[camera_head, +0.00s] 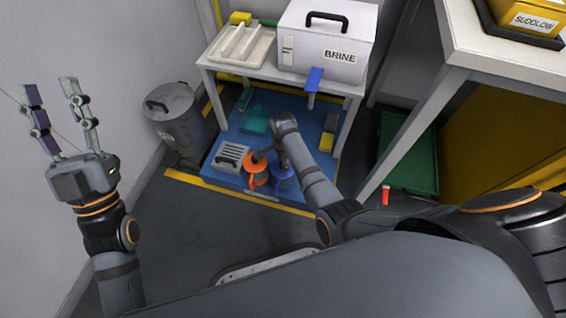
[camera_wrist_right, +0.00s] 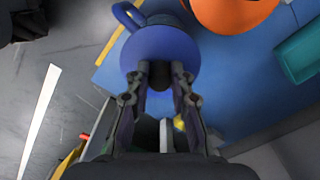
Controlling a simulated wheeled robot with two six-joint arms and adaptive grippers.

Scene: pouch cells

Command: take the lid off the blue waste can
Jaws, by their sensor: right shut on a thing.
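The blue waste can (camera_head: 284,182) stands on the blue floor mat at the right of an orange can, partly hidden by my right arm. In the right wrist view its round blue lid (camera_wrist_right: 160,45) has a dark knob, and a blue loop handle (camera_wrist_right: 128,14) shows beside it. My right gripper (camera_wrist_right: 159,76) is shut on the knob from above. I cannot tell whether the lid rests on the can or is raised. My left gripper (camera_head: 48,88) is open and empty, raised beside the wall at the left.
The orange can (camera_head: 256,171) stands close beside the blue one. A white table with the BRINE box (camera_head: 328,45) stands above. A grey bin (camera_head: 172,110) is at the left.

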